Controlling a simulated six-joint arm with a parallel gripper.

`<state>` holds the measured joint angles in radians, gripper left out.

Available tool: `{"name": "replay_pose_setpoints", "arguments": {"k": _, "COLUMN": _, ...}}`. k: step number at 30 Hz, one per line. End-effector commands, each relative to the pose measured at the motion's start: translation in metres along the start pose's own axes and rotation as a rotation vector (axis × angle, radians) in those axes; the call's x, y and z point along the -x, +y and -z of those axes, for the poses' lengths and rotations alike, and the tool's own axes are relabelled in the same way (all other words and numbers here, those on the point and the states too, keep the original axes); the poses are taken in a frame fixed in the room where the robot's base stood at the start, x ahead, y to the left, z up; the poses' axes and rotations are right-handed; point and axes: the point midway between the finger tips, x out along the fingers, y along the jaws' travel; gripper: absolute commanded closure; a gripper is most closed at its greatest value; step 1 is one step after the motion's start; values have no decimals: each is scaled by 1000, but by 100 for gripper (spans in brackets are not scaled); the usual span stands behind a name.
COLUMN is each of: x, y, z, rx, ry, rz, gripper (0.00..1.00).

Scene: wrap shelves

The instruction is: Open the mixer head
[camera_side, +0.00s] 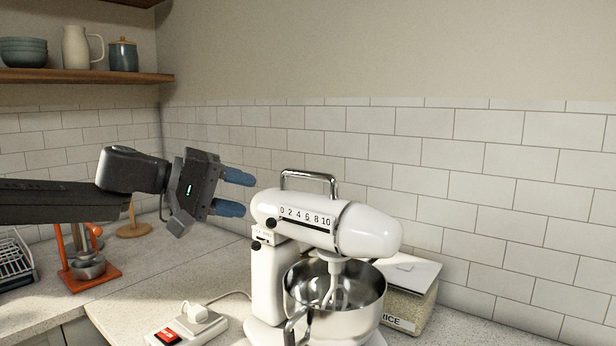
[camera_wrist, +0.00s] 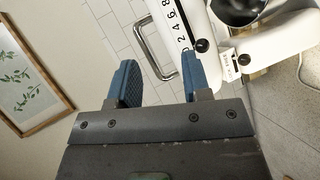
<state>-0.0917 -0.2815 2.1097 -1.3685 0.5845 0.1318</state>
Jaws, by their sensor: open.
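The white stand mixer stands on the counter, its head (camera_side: 345,226) level over a steel bowl (camera_side: 335,295). A chrome handle (camera_side: 309,174) arches above the head; it also shows in the wrist view (camera_wrist: 148,52). My gripper (camera_side: 238,193) is open and empty, to the left of the handle and level with it or slightly lower, apart from the mixer in the side view. In the wrist view my gripper (camera_wrist: 158,80) has its blue fingers spread, with the handle beyond the gap between them. The beater (camera_side: 333,283) hangs into the bowl.
A rice container (camera_side: 408,292) stands behind the mixer at right. A power strip (camera_side: 187,327) with a plug and cord lies in front at left. An orange-framed stand (camera_side: 90,268) and a dish rack (camera_side: 14,260) are further left. A tiled wall (camera_side: 480,165) closes the back.

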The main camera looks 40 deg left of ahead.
Motion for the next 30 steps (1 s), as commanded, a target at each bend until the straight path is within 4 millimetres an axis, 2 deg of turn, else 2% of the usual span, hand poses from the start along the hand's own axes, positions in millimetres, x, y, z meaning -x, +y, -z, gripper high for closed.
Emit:
{"name": "replay_pose_setpoints", "arguments": {"k": 1, "x": -5, "y": 6, "z": 17, "rx": 70, "ry": 30, "rz": -36, "gripper": 56}}
{"name": "replay_pose_setpoints", "arguments": {"k": 3, "x": -9, "y": 13, "z": 35, "rx": 151, "ry": 65, "rz": -80, "gripper": 56}}
{"name": "replay_pose_setpoints", "arguments": {"k": 7, "x": -12, "y": 18, "z": 57, "rx": 244, "ry": 107, "rz": -130, "gripper": 56}}
{"name": "replay_pose_setpoints", "arguments": {"k": 14, "x": -27, "y": 22, "z": 65, "rx": 276, "ry": 117, "rz": -147, "gripper": 56}}
{"name": "replay_pose_setpoints", "arguments": {"k": 30, "x": -127, "y": 35, "z": 78, "rx": 273, "ry": 117, "rz": -145, "gripper": 56}}
